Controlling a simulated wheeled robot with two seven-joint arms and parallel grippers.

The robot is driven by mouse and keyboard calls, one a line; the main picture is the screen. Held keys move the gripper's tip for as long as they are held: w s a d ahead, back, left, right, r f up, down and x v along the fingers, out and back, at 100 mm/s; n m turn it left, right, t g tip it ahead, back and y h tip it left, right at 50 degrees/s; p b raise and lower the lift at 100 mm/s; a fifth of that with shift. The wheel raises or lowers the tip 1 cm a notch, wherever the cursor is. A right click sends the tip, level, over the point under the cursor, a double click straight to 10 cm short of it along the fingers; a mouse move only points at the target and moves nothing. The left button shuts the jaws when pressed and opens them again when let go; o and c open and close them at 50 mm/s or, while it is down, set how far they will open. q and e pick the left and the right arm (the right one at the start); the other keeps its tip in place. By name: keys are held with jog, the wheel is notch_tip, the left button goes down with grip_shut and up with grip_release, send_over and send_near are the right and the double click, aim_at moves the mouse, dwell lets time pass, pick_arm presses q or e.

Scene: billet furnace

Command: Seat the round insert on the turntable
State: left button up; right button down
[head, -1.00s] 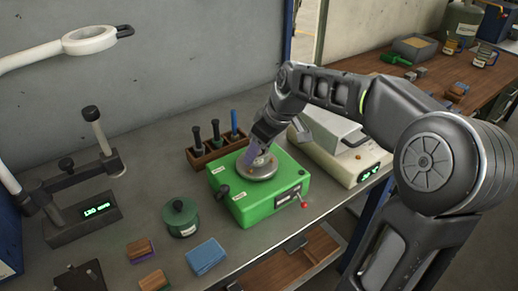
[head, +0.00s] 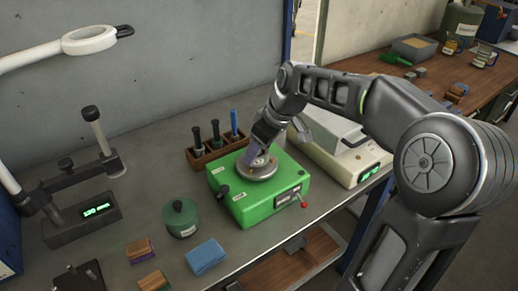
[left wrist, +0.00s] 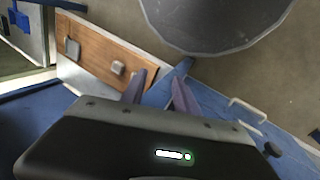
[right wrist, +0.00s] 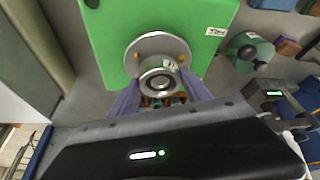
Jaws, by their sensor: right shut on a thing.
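The green turntable box (head: 262,201) stands on the grey bench with a round metal plate (head: 250,176) on top. In the right wrist view the box (right wrist: 105,40) and its plate (right wrist: 140,45) show from above. The round insert (right wrist: 160,77) is a metal ring with a dark centre, between the fingers of my right gripper (right wrist: 158,92). It overlaps the plate in this view; whether it touches the plate I cannot tell. In the head view my right gripper (head: 257,155) is over the plate and mostly hides the insert. My left gripper (left wrist: 158,88) is open and empty, away from the bench top.
A tool rack (head: 215,148) stands behind the box and a scale-like device (head: 345,155) to its right. A green pot (head: 180,217), a blue block (head: 206,256) and a gauge stand (head: 85,215) are to the left. A red-tipped lever (head: 304,205) sticks out in front.

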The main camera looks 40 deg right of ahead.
jog(key=shift+f+b, duration=0.3)
jog(key=shift+f, duration=0.05)
jog(key=c, duration=0.9)
grip_release()
jog(key=shift+o, duration=0.7)
jog(key=shift+s+r+p, duration=0.25)
jog(key=shift+r+p, duration=0.25)
jog(key=shift+r, duration=0.2)
jog(key=p+v, duration=0.5)
jog(key=v, duration=0.4)
jog(key=shift+s+r, duration=0.2)
